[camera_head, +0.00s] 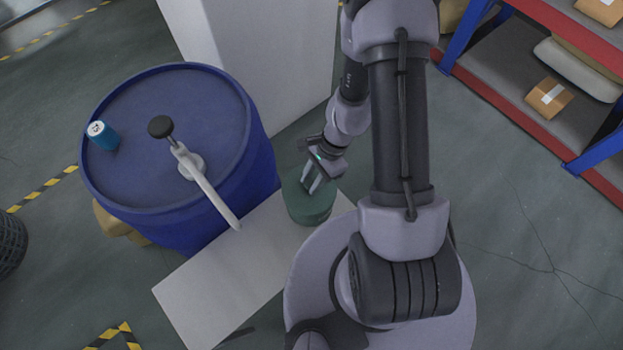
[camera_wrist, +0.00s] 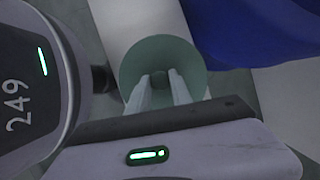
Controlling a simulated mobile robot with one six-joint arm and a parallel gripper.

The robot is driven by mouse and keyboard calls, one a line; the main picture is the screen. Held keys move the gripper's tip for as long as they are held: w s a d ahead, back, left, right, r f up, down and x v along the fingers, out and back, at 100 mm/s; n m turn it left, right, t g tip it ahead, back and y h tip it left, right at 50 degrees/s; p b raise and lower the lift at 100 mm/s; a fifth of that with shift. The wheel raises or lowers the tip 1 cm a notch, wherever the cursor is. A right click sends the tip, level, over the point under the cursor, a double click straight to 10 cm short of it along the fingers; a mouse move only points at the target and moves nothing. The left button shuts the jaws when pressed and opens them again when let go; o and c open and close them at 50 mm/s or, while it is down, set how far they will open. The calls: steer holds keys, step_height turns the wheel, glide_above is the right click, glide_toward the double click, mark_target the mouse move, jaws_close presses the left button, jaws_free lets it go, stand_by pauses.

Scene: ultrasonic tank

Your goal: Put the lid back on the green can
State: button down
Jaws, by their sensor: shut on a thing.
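The green can (camera_head: 310,214) stands at the right end of a pale board, close to the blue drum. My gripper (camera_head: 312,186) points down over the can's top and is shut. In the wrist view, the round pale-green lid (camera_wrist: 160,50) lies beyond the fingers, with its small darker knob between the tips of my gripper (camera_wrist: 161,80). The lid lines up with the can's top; I cannot tell whether it rests on the rim or hangs just above it. The fingers and wrist hide part of the lid.
The blue drum (camera_head: 235,170) stands left of the can, with a small blue tin (camera_head: 104,138) and a black-knobbed lever (camera_head: 188,160) on top. The pale board (camera_head: 225,280) is bare toward its lower left. A shelf with boxes (camera_head: 549,98) stands at right.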

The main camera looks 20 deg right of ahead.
steer(key=c, duration=1.1)
jaws_free()
steer(key=o, duration=0.5)
step_height(320, 180, up, 7)
steer(key=p, duration=0.5)
jaws_close()
steer(key=shift+f, duration=0.15)
stand_by(0.5)
